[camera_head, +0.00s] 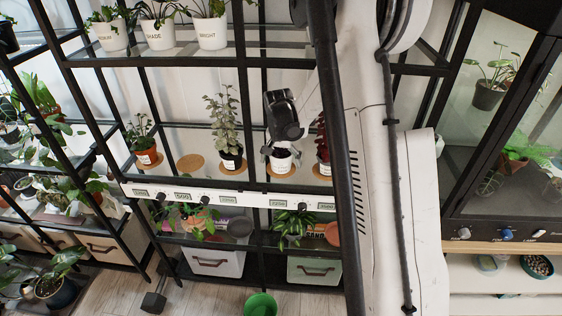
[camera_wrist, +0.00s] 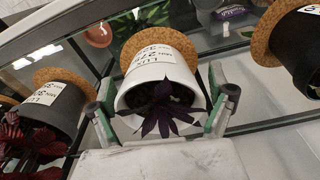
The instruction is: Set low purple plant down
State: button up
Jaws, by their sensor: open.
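The low purple plant (camera_wrist: 162,115) has dark pointed leaves and sits in a white labelled pot (camera_wrist: 150,90). In the head view, the white pot (camera_head: 281,164) stands on the middle shelf on a round cork mat (camera_head: 283,176). The cork mat (camera_wrist: 160,38) also shows against the pot's base in the wrist view. My gripper (camera_head: 281,150) is at the pot from above. In the wrist view, the fingers of my gripper (camera_wrist: 160,85) are open, one on each side of the pot. My gripper hides the leaves in the head view.
A dark red plant (camera_head: 322,138) stands close on the right, and a grey-green plant (camera_head: 224,120) on the left. An empty cork mat (camera_head: 189,163) lies further left, beside an orange pot (camera_head: 147,156). A glass shelf (camera_head: 180,52) with white pots is above.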

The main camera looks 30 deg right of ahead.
aim_at(281, 157)
jog(key=shift+s+a+r, duration=0.1)
jog(key=shift+r, duration=0.85)
jog(key=shift+s+a+r, duration=0.1)
jog(key=shift+r, duration=0.8)
jog(key=shift+s+a+r+b, duration=0.15)
jog(key=shift+s+r+b, duration=0.05)
jog(key=shift+s+b, duration=0.15)
jog(key=s+a+r+n+t+b, duration=0.1)
jog(key=s+a+r+n+t, duration=0.1)
jog(key=s+a, duration=0.4)
jog(key=s+a+r+n+t+b, duration=0.1)
jog(key=s+a+r, duration=0.5)
jog(key=s, duration=0.6)
jog(key=s+a+r+n+t+y+b, duration=0.1)
jog(key=s+a+r+n+t, duration=0.2)
jog(key=s, duration=0.6)
jog(key=a+r+n, duration=0.1)
jog(key=a+n, duration=0.1)
jog(key=a, duration=0.1)
jog(key=shift+s+r+n+b, duration=0.25)
jog(key=shift+r+n+b, duration=0.05)
jog(key=shift+r+b, duration=0.1)
